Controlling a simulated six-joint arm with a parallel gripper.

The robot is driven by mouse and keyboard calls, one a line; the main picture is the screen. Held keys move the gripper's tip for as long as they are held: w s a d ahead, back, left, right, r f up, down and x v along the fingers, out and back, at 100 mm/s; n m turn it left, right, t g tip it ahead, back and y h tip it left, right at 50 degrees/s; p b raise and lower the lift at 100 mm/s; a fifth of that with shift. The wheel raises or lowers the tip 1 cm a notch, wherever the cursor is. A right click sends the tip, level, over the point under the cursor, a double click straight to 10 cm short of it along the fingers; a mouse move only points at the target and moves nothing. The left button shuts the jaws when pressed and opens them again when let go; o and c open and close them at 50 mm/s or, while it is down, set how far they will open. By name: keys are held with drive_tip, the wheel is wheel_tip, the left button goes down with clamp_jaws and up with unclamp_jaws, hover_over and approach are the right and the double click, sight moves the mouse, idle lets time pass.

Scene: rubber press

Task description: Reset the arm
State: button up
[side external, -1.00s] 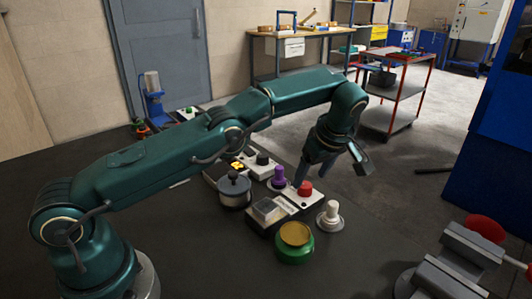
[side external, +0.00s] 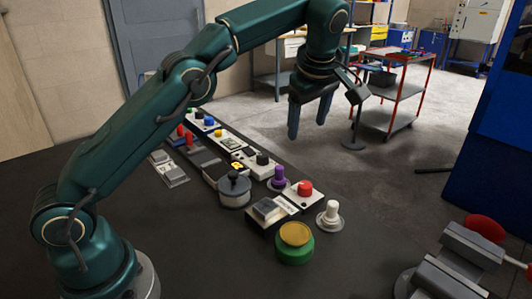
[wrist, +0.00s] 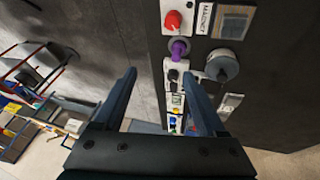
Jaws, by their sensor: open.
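My gripper (side external: 308,117) is raised in the air above and behind the row of controls, with its fingers pointing down. Its two fingers stand apart with nothing between them. In the wrist view my gripper (wrist: 165,100) is also open and empty, with the control row seen past its right finger. The red button (side external: 305,188) on its white box is clear of the gripper. It also shows in the wrist view (wrist: 173,20).
On the dark table (side external: 190,250) stand a purple knob (side external: 279,174), a white knob (side external: 332,210), a yellow-topped green button (side external: 295,236) and a round grey pot (side external: 234,191). A grey vise (side external: 455,258) is at the right. A red-framed cart (side external: 405,85) stands behind.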

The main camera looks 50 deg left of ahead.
drive_tip(key=s+a+r+m+t+h, duration=0.1)
drive_tip(key=s+r+m+t+h, duration=0.1)
drive_tip(key=s+r+m, duration=0.65)
drive_tip(key=s+d+f+m+h, duration=0.1)
drive_tip(key=s+f+m, duration=0.3)
drive_tip(key=s, duration=0.4)
drive_tip(key=s+d+f+m, duration=0.1)
drive_tip(key=s+f+m, duration=0.3)
drive_tip(key=s+f, duration=0.3)
drive_tip(key=shift+s+d+f+h, duration=0.25)
drive_tip(key=shift+s+d+h, duration=0.15)
drive_tip(key=shift+s, duration=0.45)
